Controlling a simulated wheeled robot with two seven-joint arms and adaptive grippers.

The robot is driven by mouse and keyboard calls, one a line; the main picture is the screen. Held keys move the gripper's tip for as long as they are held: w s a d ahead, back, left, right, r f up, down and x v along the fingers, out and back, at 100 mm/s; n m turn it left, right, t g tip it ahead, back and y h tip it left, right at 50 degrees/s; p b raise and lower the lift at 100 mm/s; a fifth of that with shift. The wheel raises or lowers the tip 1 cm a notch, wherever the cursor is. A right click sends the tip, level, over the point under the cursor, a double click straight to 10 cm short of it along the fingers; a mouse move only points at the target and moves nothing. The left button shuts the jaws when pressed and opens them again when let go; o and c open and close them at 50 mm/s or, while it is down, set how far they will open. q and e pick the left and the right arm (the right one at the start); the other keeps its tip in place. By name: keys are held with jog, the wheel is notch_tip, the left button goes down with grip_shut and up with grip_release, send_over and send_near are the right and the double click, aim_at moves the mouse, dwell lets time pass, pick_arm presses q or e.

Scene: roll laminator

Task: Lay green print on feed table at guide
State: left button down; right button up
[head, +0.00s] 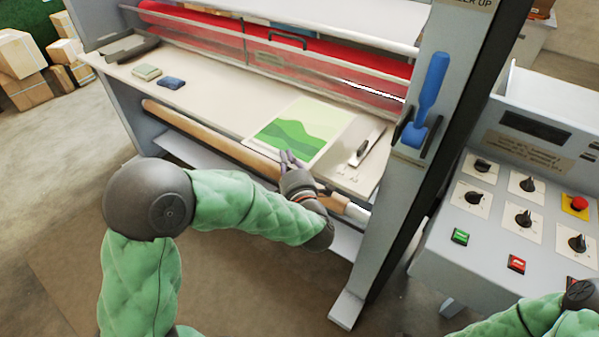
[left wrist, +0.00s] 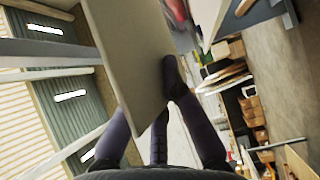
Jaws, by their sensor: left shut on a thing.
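The green print (head: 291,135), a pale sheet with green hill shapes, is over the front right part of the feed table (head: 210,100). I cannot tell whether it touches the table. My left gripper (head: 290,160) is shut on the print's near edge. In the left wrist view, the print shows as a plain grey-beige face (left wrist: 130,50) between the dark fingers (left wrist: 155,105). The guide (head: 366,145), a pale metal strip with a dark knob, lies right of the print, with a narrow gap between them. My right gripper is out of view.
Behind the print are a clear shield and red roller (head: 330,62). A control panel (head: 520,200) stands right.

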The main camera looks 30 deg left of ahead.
pick_arm(q)
jog(key=w+f+b, duration=0.3)
jog(key=w+f, duration=0.2)
jog(key=f, duration=0.4)
jog(key=shift+w+d, duration=0.15)
jog(key=shift+f, duration=0.1)
jog(key=shift+f+b, duration=0.15)
jog(key=shift+b, duration=0.25)
jog(key=c, duration=1.4)
grip_release()
